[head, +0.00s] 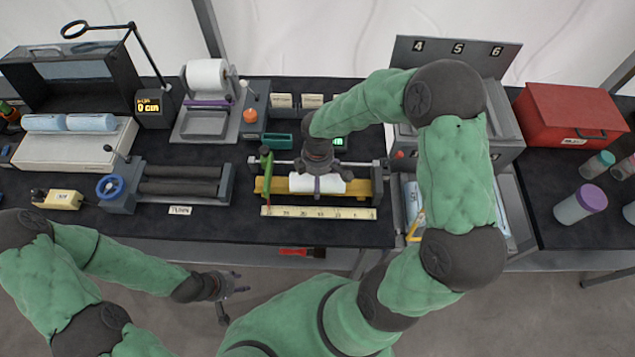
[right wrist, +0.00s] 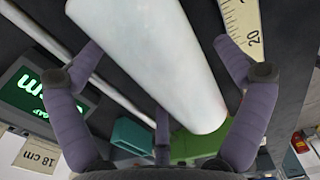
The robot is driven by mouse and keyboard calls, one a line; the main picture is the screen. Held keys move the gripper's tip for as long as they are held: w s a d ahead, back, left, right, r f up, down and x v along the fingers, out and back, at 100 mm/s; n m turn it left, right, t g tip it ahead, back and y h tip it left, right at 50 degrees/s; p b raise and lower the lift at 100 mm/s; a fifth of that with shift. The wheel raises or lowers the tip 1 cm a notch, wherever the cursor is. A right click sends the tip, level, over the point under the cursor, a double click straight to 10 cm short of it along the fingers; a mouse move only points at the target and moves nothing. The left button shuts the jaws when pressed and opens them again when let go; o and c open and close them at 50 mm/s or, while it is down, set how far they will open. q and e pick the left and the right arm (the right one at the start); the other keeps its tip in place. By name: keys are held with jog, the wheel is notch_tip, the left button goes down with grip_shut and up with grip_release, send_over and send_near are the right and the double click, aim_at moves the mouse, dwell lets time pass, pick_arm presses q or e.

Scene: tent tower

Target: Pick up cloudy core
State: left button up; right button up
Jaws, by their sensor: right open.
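The cloudy core, a whitish cylinder (head: 330,184), lies across the yellow cradle (head: 278,185) of the bench fixture in the head view. My right gripper (head: 318,182) is directly above it, pointing down. In the right wrist view the core (right wrist: 150,60) passes between the spread purple fingers (right wrist: 162,75). The fingers are open beside it, and I cannot tell whether they touch it. The gripper hides part of the core in the head view. My left gripper (head: 236,284) is open and empty, low in front of the bench.
A yellow ruler (head: 318,212) lies along the fixture's front. A green-handled part (head: 266,165) stands at its left end. A roller device (head: 175,185) is to the left, and a numbered rack (head: 480,55) and red box (head: 568,115) are to the right.

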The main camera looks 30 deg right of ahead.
jog(key=c, duration=1.4)
jog(key=shift+r, duration=0.1)
jog(key=shift+c, duration=0.2)
